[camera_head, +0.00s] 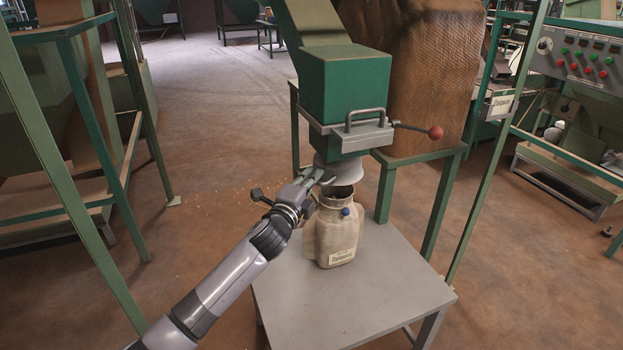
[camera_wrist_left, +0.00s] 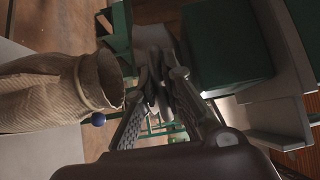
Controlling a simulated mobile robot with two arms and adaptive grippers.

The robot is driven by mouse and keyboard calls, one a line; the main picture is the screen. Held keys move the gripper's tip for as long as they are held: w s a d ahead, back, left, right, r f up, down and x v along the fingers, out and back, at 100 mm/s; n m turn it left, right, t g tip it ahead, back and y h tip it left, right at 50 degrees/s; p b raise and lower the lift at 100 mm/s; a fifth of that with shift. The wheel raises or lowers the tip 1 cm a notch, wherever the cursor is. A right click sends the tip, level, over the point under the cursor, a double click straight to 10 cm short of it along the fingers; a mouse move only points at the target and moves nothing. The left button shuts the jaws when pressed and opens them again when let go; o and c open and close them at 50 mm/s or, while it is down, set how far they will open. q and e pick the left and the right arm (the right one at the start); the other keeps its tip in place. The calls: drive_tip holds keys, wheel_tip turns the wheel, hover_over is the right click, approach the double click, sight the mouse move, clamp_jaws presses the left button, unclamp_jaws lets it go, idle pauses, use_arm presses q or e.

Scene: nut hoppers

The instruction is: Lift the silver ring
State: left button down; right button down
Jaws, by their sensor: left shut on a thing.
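The silver ring (camera_head: 347,172) is the flared grey collar around the spout under the green hopper (camera_head: 345,85). Below it stands an open beige sack (camera_head: 338,232) with a blue knob and a paper label, on a grey table. My left gripper (camera_head: 322,178) reaches in from the left and is shut on the near left side of the ring. In the left wrist view the fingers (camera_wrist_left: 160,100) close on a grey edge, and the ring (camera_wrist_left: 152,38) is partly hidden behind them. The sack mouth (camera_wrist_left: 103,80) shows beside the fingers. My right gripper is not in view.
The grey table (camera_head: 375,295) has free room around the sack. A lever with a red ball (camera_head: 435,133) sticks out right of the hopper gate. Green frame posts stand at left and right. A control panel (camera_head: 580,55) is at the upper right.

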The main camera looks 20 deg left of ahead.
use_arm(q)
drive_tip(key=shift+r, duration=0.4)
drive_tip(key=c, duration=2.1)
unclamp_jaws()
drive_tip(key=o, duration=0.4)
drive_tip(key=shift+f, duration=0.1)
drive_tip(key=shift+f, duration=0.1)
drive_tip(key=s+a, duration=0.1)
drive_tip(key=s, duration=1.1)
drive_tip(key=shift+a+f, duration=0.2)
drive_tip(key=shift+a, duration=0.05)
